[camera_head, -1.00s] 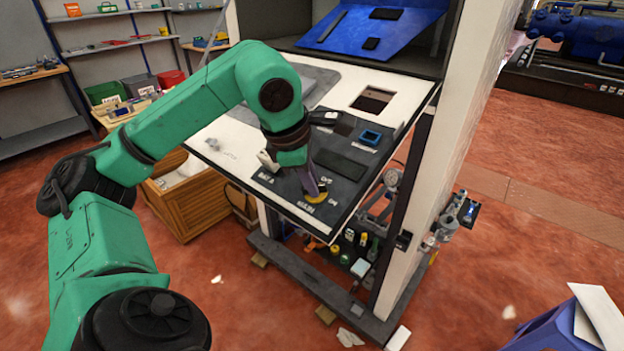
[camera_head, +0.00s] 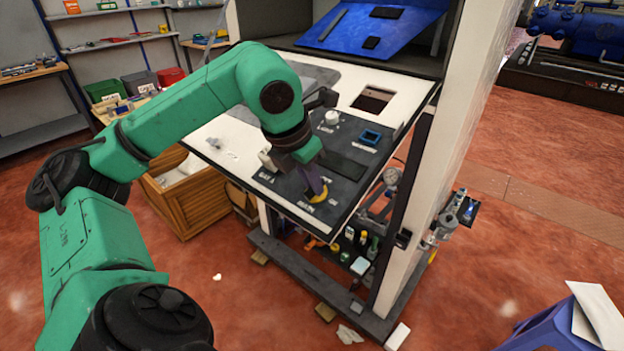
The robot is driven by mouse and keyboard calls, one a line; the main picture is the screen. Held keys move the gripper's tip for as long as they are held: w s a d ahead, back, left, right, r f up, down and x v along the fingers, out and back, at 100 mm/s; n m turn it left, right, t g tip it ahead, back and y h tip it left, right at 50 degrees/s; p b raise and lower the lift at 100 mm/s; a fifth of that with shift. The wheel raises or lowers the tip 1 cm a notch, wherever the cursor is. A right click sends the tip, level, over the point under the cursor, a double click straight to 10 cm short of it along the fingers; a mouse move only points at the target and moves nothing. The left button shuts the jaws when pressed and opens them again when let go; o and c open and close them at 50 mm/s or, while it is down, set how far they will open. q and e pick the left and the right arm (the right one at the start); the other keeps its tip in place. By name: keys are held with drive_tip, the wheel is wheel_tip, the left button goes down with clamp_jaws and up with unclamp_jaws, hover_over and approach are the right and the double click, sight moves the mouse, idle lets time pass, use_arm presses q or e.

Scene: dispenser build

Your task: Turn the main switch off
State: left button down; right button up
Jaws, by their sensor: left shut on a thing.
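The main switch (camera_head: 319,197) is a yellow knob on the dark control panel, near its front edge, with the label "MAIN" in front of it. My left gripper (camera_head: 316,186) comes down onto the switch from above. It is shut on the switch, and its fingers hide part of the knob. The knob's exact angle is hard to tell. My right gripper is not in view.
The panel (camera_head: 338,167) also carries a white knob (camera_head: 332,117) and a blue-framed square part (camera_head: 370,137). A square opening (camera_head: 372,101) lies behind them. A wooden crate (camera_head: 188,204) stands on the floor to the left. Open floor lies to the right.

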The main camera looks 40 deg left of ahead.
use_arm(q)
drive_tip(key=shift+f+n, duration=0.1)
drive_tip(key=shift+n, duration=0.5)
drive_tip(key=shift+s, duration=0.1)
drive_tip(key=c, duration=0.9)
unclamp_jaws()
drive_tip(key=p+v, duration=0.6)
drive_tip(key=v, duration=0.8)
drive_tip(key=shift+s+r, duration=0.15)
drive_tip(key=shift+r, duration=0.15)
